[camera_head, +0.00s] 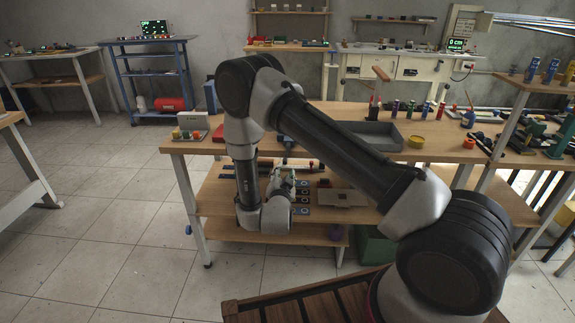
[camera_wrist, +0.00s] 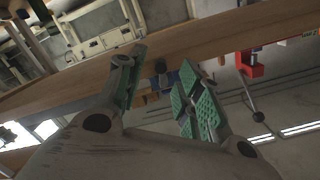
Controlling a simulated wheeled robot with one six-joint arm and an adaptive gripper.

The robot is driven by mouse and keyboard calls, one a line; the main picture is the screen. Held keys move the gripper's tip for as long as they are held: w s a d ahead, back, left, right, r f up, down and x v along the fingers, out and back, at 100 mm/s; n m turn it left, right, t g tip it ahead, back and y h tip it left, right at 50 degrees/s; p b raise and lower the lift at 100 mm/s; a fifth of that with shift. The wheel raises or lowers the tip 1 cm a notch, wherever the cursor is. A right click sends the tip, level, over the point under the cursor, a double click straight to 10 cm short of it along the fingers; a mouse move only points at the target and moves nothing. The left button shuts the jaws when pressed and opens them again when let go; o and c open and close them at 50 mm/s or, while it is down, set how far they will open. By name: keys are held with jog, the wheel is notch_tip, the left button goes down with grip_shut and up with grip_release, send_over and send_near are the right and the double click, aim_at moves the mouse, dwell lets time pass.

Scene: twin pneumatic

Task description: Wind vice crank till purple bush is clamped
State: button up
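My gripper (camera_wrist: 162,88) is open in the wrist view, with green-padded fingers apart and nothing seen between the pads. Beyond the gap, a small dark blue part (camera_wrist: 159,70) sits at the wooden bench edge. It may belong to a vice, but I cannot tell. To the right, a red clamp-like body (camera_wrist: 249,66) with a dark rod and round knob (camera_wrist: 258,117) hangs at the same edge, apart from the fingers. In the head view my gripper (camera_head: 284,180) is low by the bench front, partly hidden by my arm. I cannot make out a clamped purple bush.
The wooden bench (camera_head: 350,110) carries a grey tray (camera_head: 378,136), a yellow round container (camera_head: 416,142) and several small coloured cylinders. Open floor lies left.

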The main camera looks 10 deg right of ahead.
aim_at(285, 164)
jog(key=shift+t+h, duration=0.3)
jog(key=shift+t, duration=0.1)
jog(key=x, duration=0.7)
jog(key=shift+r, duration=0.25)
jog(key=shift+d, duration=0.1)
grip_shut()
